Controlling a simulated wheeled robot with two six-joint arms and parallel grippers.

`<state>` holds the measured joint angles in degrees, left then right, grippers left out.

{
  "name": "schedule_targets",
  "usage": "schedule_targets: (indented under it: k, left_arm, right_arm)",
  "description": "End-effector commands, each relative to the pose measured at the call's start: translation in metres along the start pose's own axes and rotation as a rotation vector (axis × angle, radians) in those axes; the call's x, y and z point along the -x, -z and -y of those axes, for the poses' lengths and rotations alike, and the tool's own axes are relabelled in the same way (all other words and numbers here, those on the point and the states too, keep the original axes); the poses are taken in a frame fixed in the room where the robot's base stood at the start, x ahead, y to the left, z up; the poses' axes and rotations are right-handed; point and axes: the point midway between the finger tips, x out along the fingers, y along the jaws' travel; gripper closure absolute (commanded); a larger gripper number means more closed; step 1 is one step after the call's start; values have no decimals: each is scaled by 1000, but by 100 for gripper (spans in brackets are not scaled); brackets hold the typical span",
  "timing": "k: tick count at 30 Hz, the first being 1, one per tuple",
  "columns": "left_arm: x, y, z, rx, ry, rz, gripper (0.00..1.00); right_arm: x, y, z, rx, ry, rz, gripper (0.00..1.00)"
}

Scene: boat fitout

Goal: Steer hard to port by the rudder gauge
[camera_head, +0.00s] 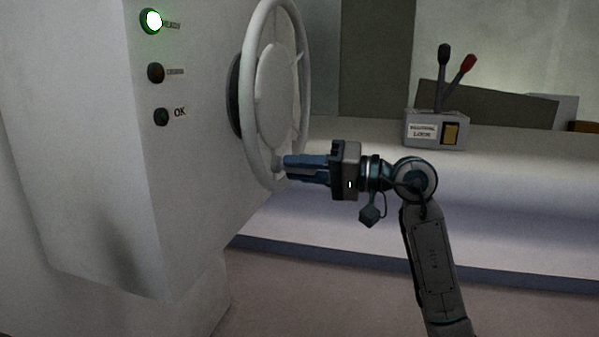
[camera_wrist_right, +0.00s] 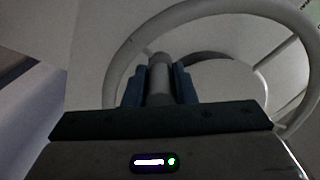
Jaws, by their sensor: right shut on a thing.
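The white steering wheel (camera_head: 252,136) stands upright on the right side of the white console, seen nearly edge-on in the head view. It also shows in the right wrist view (camera_wrist_right: 133,48), where its rim arches across the top. My right gripper (camera_head: 288,168) is at the lower part of the wheel and is shut on a part of it. In the right wrist view the blue fingers (camera_wrist_right: 159,82) flank a grey, knob-like upright piece (camera_wrist_right: 159,85) at the rim. The rudder gauge cannot be made out in these views. My left gripper is not in view.
A lever box (camera_head: 436,141) with black and red levers stands on the white ledge (camera_head: 540,165) behind my right arm.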

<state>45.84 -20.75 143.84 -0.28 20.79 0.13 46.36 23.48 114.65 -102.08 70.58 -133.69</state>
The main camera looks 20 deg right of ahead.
Motion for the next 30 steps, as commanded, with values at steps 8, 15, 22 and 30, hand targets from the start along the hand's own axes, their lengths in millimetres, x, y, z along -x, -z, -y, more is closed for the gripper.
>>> schedule_targets:
  k: [8, 15, 22, 30]
  left_arm:
    - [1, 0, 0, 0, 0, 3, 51]
    - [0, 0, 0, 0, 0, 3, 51]
    - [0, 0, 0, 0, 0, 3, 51]
    - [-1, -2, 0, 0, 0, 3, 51]
  right_arm:
    - [0, 2, -2, -3, -3, -3, 100]
    - [0, 3, -2, -3, -3, -4, 66]
    - [0, 2, -1, -1, -1, -3, 55]
    - [8, 3, -1, 1, -4, -4, 55]
